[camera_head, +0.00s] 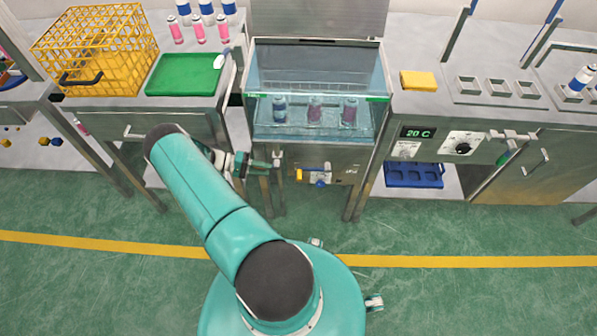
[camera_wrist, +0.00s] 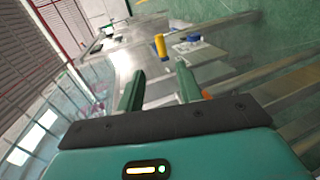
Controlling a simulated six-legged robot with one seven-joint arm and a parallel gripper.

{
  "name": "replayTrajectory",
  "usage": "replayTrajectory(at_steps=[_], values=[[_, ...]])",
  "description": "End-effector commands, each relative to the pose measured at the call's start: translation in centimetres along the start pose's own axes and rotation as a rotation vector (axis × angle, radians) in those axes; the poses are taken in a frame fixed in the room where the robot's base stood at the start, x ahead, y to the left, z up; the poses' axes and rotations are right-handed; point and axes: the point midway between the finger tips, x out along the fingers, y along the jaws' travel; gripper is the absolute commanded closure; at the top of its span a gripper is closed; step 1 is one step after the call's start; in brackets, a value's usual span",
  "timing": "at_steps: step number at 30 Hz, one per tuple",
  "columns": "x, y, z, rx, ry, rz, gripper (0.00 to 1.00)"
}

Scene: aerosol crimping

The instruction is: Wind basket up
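The water bath (camera_head: 262,76) is a glass-walled tank with blue water. Inside it several cans (camera_head: 315,110) stand on a pale tray-like basket, low in the water. On the tank's front panel is a small crank with a yellow handle (camera_head: 299,175) and a blue part (camera_head: 320,184) below it. The yellow handle (camera_wrist: 160,46) also shows in the wrist view, beyond my fingertips. My gripper (camera_head: 275,162) is just left of the crank, in front of the tank. In the wrist view my gripper (camera_wrist: 159,78) has its two green fingers apart, with nothing between them.
A yellow wire crate (camera_head: 95,50) and a green tray (camera_head: 184,75) sit on the left bench. A yellow block (camera_head: 418,81), a 20 C display (camera_head: 417,133) and a dial (camera_head: 462,147) are on the right. A blue rack (camera_head: 413,174) sits below. Green floor is clear in front.

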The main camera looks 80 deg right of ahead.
Motion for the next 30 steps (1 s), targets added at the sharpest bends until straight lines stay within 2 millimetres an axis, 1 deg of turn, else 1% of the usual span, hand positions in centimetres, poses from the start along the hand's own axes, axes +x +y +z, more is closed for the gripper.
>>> replayTrajectory(at_steps=[1,4,8,11,24,27,30], values=[[0.8,-0.5,0.2,0.002,-0.001,0.015,0.64],[0.7,-0.3,0.1,0.004,0.0,0.012,0.64],[1.7,-0.2,0.2,0.003,-0.002,0.012,0.64],[3.2,-0.2,0.3,0.002,-0.003,0.012,0.64],[11.6,-0.1,0.1,0.002,-0.003,0.011,0.64],[13.0,-0.1,0.1,0.002,-0.002,0.011,0.64],[13.9,-0.1,0.0,0.002,-0.002,0.011,0.64]])
